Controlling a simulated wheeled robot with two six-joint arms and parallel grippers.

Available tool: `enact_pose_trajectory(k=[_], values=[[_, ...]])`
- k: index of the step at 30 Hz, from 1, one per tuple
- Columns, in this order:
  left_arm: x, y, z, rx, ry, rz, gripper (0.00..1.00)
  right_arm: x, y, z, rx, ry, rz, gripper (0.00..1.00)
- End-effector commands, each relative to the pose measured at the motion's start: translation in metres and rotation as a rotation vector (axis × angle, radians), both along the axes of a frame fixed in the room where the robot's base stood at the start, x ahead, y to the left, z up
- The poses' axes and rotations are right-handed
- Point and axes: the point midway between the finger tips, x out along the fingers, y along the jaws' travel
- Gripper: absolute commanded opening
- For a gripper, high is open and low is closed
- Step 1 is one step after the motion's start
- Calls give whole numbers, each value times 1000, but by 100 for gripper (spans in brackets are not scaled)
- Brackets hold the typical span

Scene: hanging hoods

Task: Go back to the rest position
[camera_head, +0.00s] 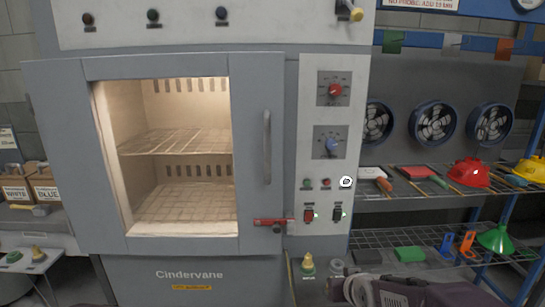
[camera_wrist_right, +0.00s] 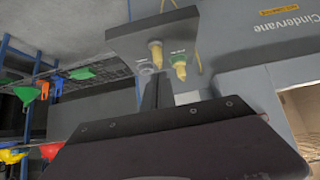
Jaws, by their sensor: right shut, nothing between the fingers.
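My right gripper (camera_wrist_right: 157,82) shows in the right wrist view as dark fingers pressed together, with nothing between them. Part of my right arm (camera_head: 425,293) shows at the bottom right of the head view, low in front of the oven and shelves. In that view I cannot make out its fingertips clearly. My left gripper and left arm are in neither view.
The grey oven (camera_head: 180,255) fills the left and middle; its door (camera_head: 60,160) appears shut, with a handle (camera_head: 267,147) and red latch (camera_head: 272,221). Yellow fittings (camera_wrist_right: 180,67) are beyond my fingers. Shelves (camera_head: 400,190) stand right, a small table (camera_head: 30,262) left.

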Motion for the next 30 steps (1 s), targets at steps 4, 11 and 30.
enact_pose_trajectory(k=[4, 11, 30], values=[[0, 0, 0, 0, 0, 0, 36, -77, -1, -66, 7, 279, -15, 0], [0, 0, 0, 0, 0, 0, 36, -190, -1, -117, 19, 669, -37, 0], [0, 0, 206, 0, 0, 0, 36, -194, -1, 90, 18, 693, -35, 0]])
